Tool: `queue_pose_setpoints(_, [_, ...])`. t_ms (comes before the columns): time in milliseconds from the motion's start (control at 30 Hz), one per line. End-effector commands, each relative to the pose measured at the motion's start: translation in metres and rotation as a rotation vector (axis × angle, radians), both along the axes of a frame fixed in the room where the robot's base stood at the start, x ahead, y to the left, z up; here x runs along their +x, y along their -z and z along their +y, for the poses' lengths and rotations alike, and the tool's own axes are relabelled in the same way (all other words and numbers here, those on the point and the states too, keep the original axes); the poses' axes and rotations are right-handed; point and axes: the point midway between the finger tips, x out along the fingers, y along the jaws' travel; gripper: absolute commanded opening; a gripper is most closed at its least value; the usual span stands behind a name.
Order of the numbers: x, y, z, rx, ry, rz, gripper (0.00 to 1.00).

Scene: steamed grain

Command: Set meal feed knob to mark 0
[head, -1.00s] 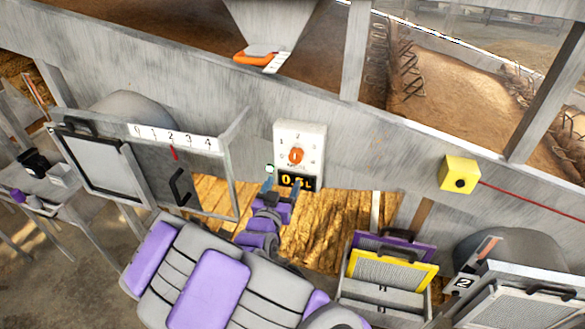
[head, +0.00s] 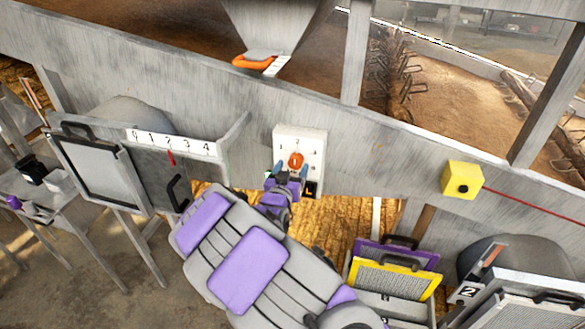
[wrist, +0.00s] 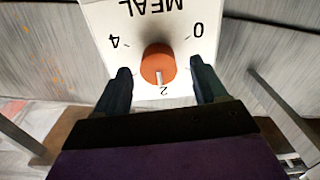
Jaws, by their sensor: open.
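The meal feed knob (wrist: 158,62) is a round orange knob on a white panel (wrist: 98,14) marked MEAL. The panel appears upside down in the wrist view, with 4 at left, 0 at right and 2 at the bottom. The knob's white pointer line points at 2. My gripper (wrist: 161,76) is open, with one dark finger on each side of the knob and gaps still showing.
A grey hatch with a 0 to 4 scale (head: 168,140) and red pointer is left of the panel. A hopper with an orange handle (head: 254,63) hangs above. A yellow box (head: 461,180) with a red cord is at right. Framed screens (head: 395,280) stand lower right.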

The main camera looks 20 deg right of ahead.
Motion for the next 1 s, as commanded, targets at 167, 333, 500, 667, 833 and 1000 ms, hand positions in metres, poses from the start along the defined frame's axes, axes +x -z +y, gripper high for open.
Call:
queue_pose_setpoints(167, [0.0076, 0.0003, -0.0064, -0.002, 0.0, 0.001, 0.71])
queue_pose_setpoints(333, [0.0094, 0.0, -0.0072, -0.002, -0.001, 0.002, 0.71])
queue_pose_setpoints(500, [0.0093, -0.0002, -0.0071, -0.003, -0.001, 0.001, 0.71])
queue_pose_setpoints(667, [0.0093, -0.0002, -0.007, -0.002, -0.001, 0.0, 0.56])
queue_pose_setpoints(833, [0.0094, -0.0003, -0.007, -0.002, -0.001, 0.0, 0.4])
queue_pose_setpoints(1000, [0.0097, -0.0003, -0.0067, -0.002, -0.002, 0.0, 0.24])
